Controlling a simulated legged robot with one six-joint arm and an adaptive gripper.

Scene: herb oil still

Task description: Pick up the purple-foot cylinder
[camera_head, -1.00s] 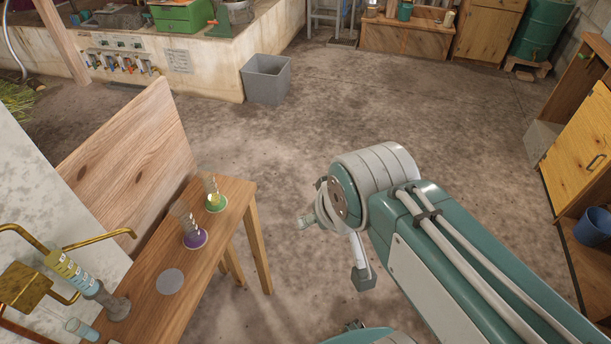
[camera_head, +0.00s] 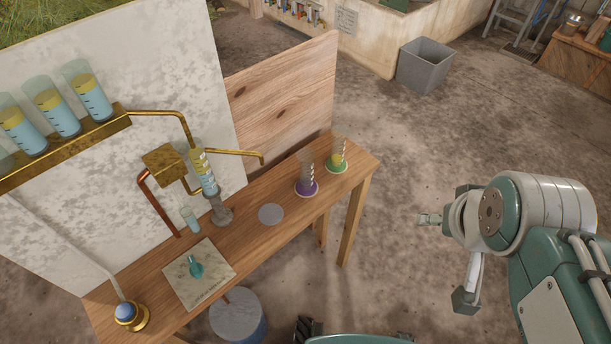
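The purple-foot cylinder (camera_head: 306,186) is a clear, graduated glass cylinder on a purple foot. It stands upright on the wooden table (camera_head: 250,249), between a grey disc (camera_head: 271,214) and a green-foot cylinder (camera_head: 337,164) holding some yellow liquid. My gripper (camera_head: 462,246) is to the right of the table, over the floor and well apart from the cylinder. Its two fingers look spread, with nothing visible between them; the wrist partly hides them.
A wooden board (camera_head: 282,95) stands behind the table. A brass spout and a filled cylinder (camera_head: 203,172) on a grey stand are to the left. A grey bin (camera_head: 425,66) stands on open floor.

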